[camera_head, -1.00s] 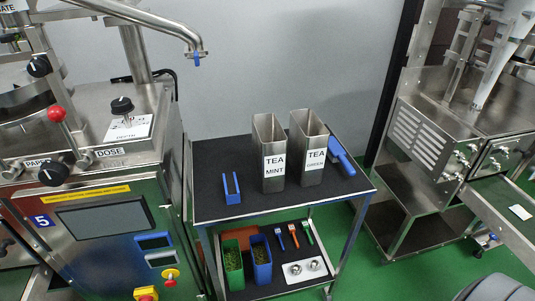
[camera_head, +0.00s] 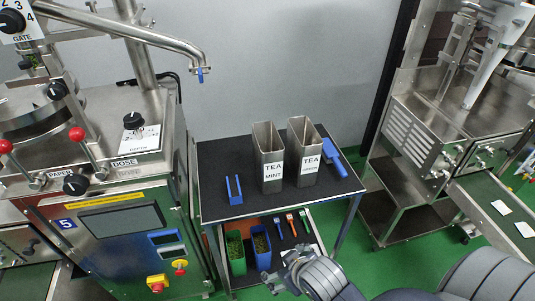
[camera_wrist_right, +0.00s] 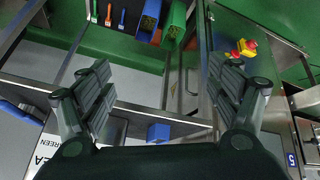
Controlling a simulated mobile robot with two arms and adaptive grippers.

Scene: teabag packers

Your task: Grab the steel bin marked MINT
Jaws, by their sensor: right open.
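The steel bin marked TEA MINT (camera_head: 268,150) stands upright on the cart's dark top, left of a similar steel bin marked TEA GREEN (camera_head: 310,145). My right gripper (camera_head: 288,270) is at the cart's front edge, in front of and below the MINT bin, apart from it. In the right wrist view the right gripper (camera_wrist_right: 165,88) has its fingers wide apart with nothing between them. The GREEN label shows at that view's left edge; I cannot make out the MINT bin for sure there. My left gripper is not in view.
The cart top (camera_head: 215,165) also holds a blue U-shaped holder (camera_head: 234,190) and a blue scoop (camera_head: 335,158). Its lower shelf has a green bin (camera_head: 235,250), a blue bin (camera_head: 261,248) and small tools. Steel machines stand on both sides.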

